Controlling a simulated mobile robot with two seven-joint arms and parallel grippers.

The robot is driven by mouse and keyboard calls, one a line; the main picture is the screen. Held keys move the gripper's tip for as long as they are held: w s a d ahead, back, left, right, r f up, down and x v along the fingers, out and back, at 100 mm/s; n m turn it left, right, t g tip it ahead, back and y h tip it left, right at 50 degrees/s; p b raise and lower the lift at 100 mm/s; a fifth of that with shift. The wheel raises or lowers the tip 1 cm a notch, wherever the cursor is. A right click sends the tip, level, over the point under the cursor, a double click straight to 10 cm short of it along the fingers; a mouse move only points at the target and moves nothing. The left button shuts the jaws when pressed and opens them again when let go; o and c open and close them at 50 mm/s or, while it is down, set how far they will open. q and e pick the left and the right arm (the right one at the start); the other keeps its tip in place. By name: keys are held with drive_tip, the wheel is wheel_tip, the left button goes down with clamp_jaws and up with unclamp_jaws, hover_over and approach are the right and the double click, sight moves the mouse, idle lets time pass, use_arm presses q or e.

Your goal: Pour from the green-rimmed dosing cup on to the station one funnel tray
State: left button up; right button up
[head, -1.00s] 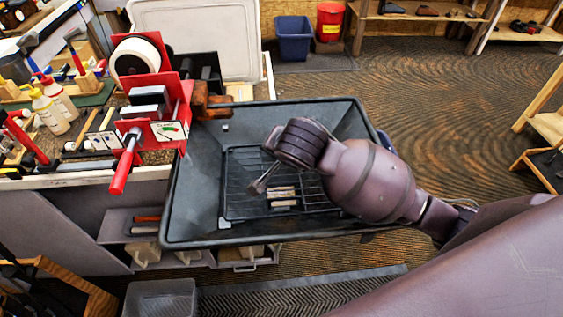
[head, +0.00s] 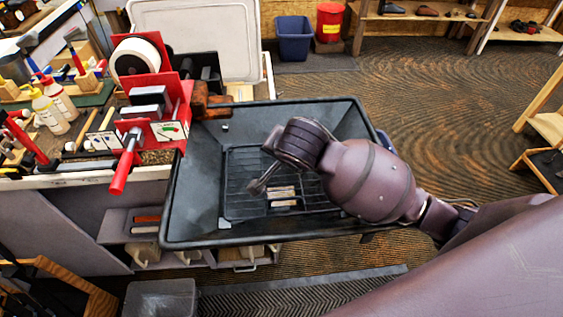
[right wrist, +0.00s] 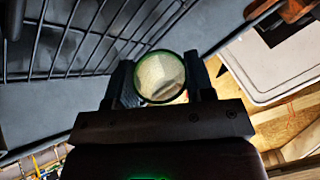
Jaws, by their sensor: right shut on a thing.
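The dark funnel tray (head: 196,205) lies under my right arm in the head view, with its sloped walls and a wire rack (head: 240,205) inside. My right gripper (head: 262,172) is above the rack. In the right wrist view, the gripper (right wrist: 162,82) is shut on the green-rimmed dosing cup (right wrist: 160,77), with a finger on each side. The cup's round rim faces the camera, and its inside looks pale; I cannot tell how full it is. The cup is not clear in the head view. My left gripper is not in view.
Two pale bars (head: 282,197) lie on the rack. Bottles (head: 50,115) and tools crowd the bench. A clear bin (head: 160,300) is below the tray on the floor side.

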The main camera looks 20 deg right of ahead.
drive_tip(key=g+y, duration=0.1)
drive_tip(key=r+g+y, duration=0.1)
drive_tip(key=m+g+y, duration=0.1)
drive_tip(key=g, duration=0.1)
drive_tip(key=shift+w+r+y, duration=0.1)
drive_tip(key=shift+r+y, duration=0.2)
drive_tip(key=shift+y, duration=0.1)
drive_tip(key=shift+d+r+m+g+y, duration=0.1)
drive_tip(key=shift+r+m+g+y, duration=0.15)
drive_tip(key=shift+g+y, duration=0.25)
drive_tip(key=shift+s+a+r+m+g+y, duration=0.15)
drive_tip(key=shift+r+g+y, duration=0.3)
drive_tip(key=shift+r, duration=0.25)
drive_tip(key=shift+s+r+m+g+y, duration=0.15)
drive_tip(key=shift+r+g+y, duration=0.2)
drive_tip(key=shift+r+y, duration=0.25)
drive_tip(key=shift+s+a+r+m+g+y, duration=0.15)
drive_tip(key=shift+r+g+y, duration=0.25)
drive_tip(key=shift+r, duration=0.4)
drive_tip(key=shift+d, duration=0.1)
drive_tip(key=shift+w, duration=0.1)
